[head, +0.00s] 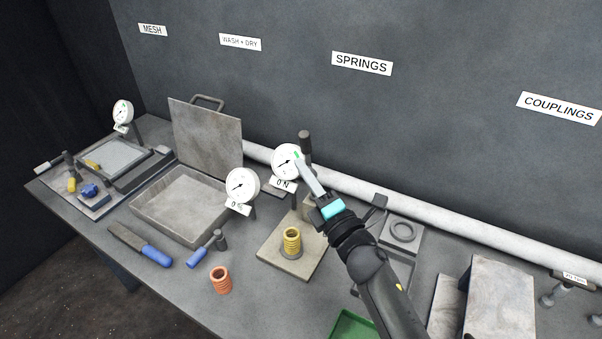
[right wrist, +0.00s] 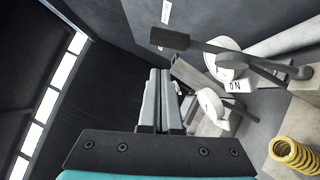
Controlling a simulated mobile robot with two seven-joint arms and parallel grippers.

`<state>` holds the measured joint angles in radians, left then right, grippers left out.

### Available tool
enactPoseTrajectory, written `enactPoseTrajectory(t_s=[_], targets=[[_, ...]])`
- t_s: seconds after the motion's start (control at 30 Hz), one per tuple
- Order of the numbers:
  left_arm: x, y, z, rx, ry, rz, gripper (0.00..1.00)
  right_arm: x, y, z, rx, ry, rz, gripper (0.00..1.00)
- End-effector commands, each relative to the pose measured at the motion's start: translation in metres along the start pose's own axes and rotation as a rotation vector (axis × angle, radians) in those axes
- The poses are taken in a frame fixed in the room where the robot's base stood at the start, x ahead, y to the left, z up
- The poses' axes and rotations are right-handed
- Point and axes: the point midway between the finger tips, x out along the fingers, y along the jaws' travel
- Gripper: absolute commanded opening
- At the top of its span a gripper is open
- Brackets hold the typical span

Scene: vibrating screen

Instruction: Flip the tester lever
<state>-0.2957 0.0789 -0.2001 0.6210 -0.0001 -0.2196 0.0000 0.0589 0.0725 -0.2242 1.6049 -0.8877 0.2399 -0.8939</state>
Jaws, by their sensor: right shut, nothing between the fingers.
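The spring tester has a base plate (head: 272,268) with a yellow spring (head: 291,242) standing on it. The spring also shows in the right wrist view (right wrist: 296,157). Behind it is a white dial (head: 284,162) with a "0 N" sign (head: 283,185). The tester lever's dark handle (head: 305,146) stands up beside the dial. In the right wrist view the lever is a bar with a dark grip (right wrist: 170,38), beyond my fingertips. My right gripper (head: 299,161) is shut and empty, its tips near the handle; contact cannot be told. My left gripper is out of view.
A second dial (head: 241,185) and an open lidded metal box (head: 182,204) are left of the tester. An orange spring (head: 220,280), a blue-handled tool (head: 143,247) and a green tray (head: 352,326) lie toward the front. A pale pipe (head: 430,214) runs along the wall.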

Motion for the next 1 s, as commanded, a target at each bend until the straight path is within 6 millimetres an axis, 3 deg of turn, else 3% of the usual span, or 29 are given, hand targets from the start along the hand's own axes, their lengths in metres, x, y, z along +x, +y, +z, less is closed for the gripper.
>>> enactPoseTrajectory(t_s=[0.23,0.5,0.7,1.0], targets=[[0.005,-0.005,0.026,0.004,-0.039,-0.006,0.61,-0.045,-0.001,-0.001,0.0,0.003,-0.003,0.0],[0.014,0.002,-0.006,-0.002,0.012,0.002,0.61,-0.085,0.003,-0.001,0.002,0.003,-0.003,0.0],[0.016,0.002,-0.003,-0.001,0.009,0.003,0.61,-0.099,0.005,0.0,0.001,0.003,-0.001,0.0],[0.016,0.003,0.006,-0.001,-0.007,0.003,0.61,-0.101,0.005,0.0,0.001,0.003,-0.001,0.0]])
